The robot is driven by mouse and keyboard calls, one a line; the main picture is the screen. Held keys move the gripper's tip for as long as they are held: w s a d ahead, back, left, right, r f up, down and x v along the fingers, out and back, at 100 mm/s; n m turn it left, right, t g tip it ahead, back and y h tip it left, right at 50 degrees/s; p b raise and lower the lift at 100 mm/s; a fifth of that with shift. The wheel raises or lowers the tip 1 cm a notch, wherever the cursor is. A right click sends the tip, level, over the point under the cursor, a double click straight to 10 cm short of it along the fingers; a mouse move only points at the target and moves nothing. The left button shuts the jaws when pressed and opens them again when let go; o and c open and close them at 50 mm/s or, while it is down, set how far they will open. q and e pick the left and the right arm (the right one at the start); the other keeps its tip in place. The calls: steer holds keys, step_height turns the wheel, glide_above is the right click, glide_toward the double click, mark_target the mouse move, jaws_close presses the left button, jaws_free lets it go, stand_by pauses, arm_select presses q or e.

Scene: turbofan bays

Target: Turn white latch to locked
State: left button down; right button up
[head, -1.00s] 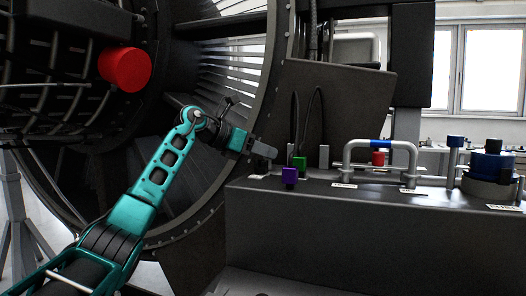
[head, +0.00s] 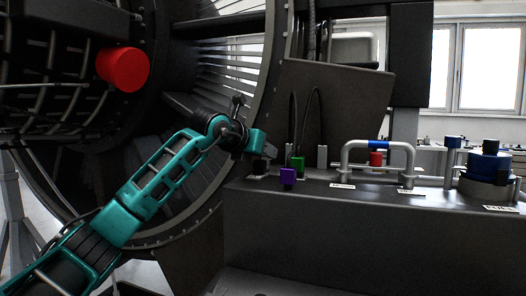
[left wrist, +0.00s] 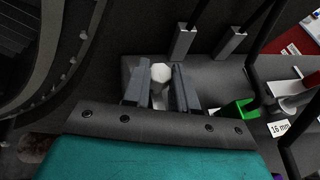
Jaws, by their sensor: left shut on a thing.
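The white latch (left wrist: 161,73) shows in the left wrist view as a pale, faceted knob between the two fingers. My left gripper (left wrist: 161,88) is shut on it, one finger on each side. In the head view my left gripper (head: 261,158) is at the left end of the dark bench top, and the latch is hidden behind the fingers there. The latch's markings and its turned position cannot be made out. My right gripper is in neither view.
A green block (head: 297,164) and a purple block (head: 288,177) stand just right of the gripper. Grey posts (left wrist: 183,42) rise close by. A pipe handle with a blue band (head: 380,144) is farther right on the bench (head: 350,215). A red cylinder (head: 124,69) juts out at upper left.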

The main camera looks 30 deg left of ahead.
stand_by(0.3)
arm_select(q)
steer(key=c, duration=0.9)
jaws_free()
steer(key=shift+s, duration=0.1)
steer(key=b+v, duration=0.1)
steer(key=v, duration=1.1)
steer(key=shift+s+r, duration=0.2)
steer(key=shift+s, duration=0.15)
steer(key=shift+d, duration=0.1)
